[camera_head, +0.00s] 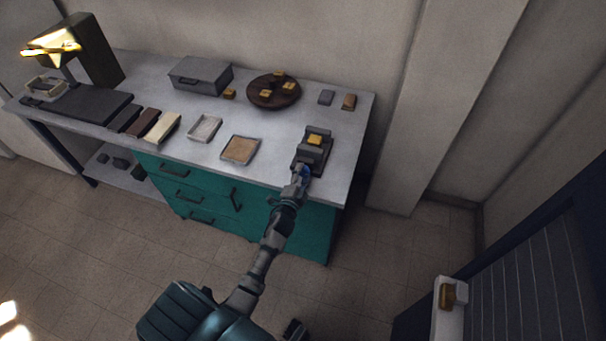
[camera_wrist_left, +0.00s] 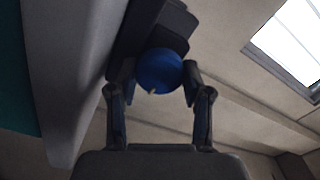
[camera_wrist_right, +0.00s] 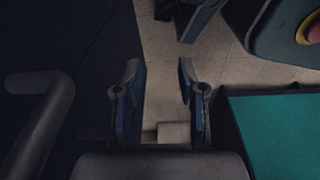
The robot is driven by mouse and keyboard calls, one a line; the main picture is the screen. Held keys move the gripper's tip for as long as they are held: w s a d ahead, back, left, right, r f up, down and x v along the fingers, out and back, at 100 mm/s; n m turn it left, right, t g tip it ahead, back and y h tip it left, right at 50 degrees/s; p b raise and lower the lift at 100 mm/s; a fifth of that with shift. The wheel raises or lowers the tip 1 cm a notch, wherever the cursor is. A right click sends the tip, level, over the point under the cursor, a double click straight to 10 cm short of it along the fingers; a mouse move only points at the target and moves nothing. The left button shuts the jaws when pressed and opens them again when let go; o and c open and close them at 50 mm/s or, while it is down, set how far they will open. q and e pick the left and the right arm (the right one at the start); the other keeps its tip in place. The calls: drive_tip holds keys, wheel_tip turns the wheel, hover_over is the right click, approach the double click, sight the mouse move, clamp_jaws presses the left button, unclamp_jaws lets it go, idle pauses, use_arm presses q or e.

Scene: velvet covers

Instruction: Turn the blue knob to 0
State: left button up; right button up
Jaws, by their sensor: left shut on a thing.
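The blue knob (camera_head: 305,171) is on the front of a dark grey device (camera_head: 313,156) at the right end of the workbench. In the left wrist view the round blue knob (camera_wrist_left: 160,70) sits between the two fingers, with a small pale mark at its lower edge. My left gripper (camera_head: 300,173) is shut on the knob; it also shows in the left wrist view (camera_wrist_left: 159,84). I cannot read any scale or numbers. My right gripper (camera_wrist_right: 160,74) is open and empty, with floor tiles behind it, beside a teal surface (camera_wrist_right: 275,130).
The grey workbench top (camera_head: 272,172) has teal drawers (camera_head: 190,190) below. A round dark board (camera_head: 262,97) with yellow blocks, a grey box (camera_head: 200,76) and shallow trays (camera_head: 240,150) stand left of the device. A wall pillar (camera_head: 425,110) rises to the right.

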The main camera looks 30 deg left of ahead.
use_arm(q)
drive_tip(key=shift+a+f, duration=0.1)
drive_tip(key=shift+f, duration=0.05)
drive_tip(key=o, duration=1.2)
drive_tip(key=shift+a, duration=0.1)
drive_tip(key=shift+c, duration=0.2)
drive_tip(key=v, duration=1.2)
